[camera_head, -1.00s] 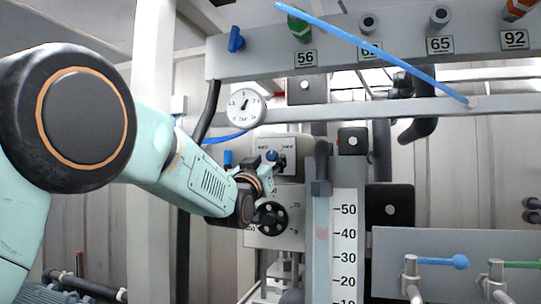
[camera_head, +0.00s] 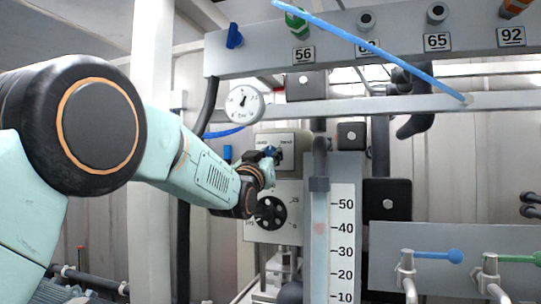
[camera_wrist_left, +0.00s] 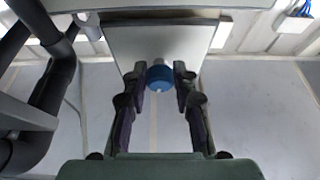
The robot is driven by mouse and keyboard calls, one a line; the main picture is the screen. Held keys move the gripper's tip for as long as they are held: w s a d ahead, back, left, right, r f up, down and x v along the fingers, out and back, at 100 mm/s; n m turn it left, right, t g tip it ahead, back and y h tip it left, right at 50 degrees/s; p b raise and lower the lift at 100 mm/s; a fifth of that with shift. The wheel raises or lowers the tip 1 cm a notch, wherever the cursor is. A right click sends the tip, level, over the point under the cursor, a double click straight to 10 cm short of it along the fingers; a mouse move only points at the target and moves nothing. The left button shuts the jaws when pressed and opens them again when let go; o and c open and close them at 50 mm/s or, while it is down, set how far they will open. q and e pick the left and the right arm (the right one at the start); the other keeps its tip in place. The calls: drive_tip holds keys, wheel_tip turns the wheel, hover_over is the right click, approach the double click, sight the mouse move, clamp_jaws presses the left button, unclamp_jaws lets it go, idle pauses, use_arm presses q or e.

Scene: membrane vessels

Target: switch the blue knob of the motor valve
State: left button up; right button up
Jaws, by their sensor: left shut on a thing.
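The blue knob (camera_head: 270,151) sits on the white plate at the top of the motor valve's grey housing (camera_head: 287,185). In the left wrist view the blue knob (camera_wrist_left: 160,77) stands out from a pale plate, between the two dark fingers. My left gripper (camera_head: 268,162) reaches in from the left at the valve's face, and it also shows in the left wrist view (camera_wrist_left: 160,80). It is shut on the blue knob. In the head view the fingers partly hide the knob and the plate's lettering. My right gripper is not in view.
A black handwheel (camera_head: 271,213) is just below the gripper. A round gauge (camera_head: 244,104) hangs above it. A clear level tube with a numbered scale (camera_head: 342,250) stands right of the valve. A blue-handled valve (camera_head: 437,256) is at the lower right. A blue rod (camera_head: 370,50) slants across the top.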

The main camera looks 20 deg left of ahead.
use_arm(q)
drive_tip(key=shift+a+r, duration=0.1)
drive_tip(key=shift+r, duration=0.05)
clamp_jaws()
drive_tip(key=shift+m, duration=0.4)
drive_tip(key=shift+m+h+b, duration=0.4)
drive_tip(key=shift+m+h, duration=0.2)
drive_tip(key=shift+m, duration=0.1)
drive_tip(key=shift+r+m+h, duration=0.1)
drive_tip(key=shift+m+h, duration=0.5)
drive_tip(key=shift+m, duration=0.5)
drive_tip(key=shift+a+r+m+g+h, duration=0.1)
drive_tip(key=shift+m+g+h, duration=0.4)
drive_tip(key=shift+m, duration=0.85)
drive_tip(key=shift+a+r+m+g+h, duration=0.1)
drive_tip(key=shift+m+g+h, duration=0.1)
drive_tip(key=shift+m+h, duration=0.85)
drive_tip(key=shift+m+y, duration=0.35)
drive_tip(key=shift+m, duration=0.15)
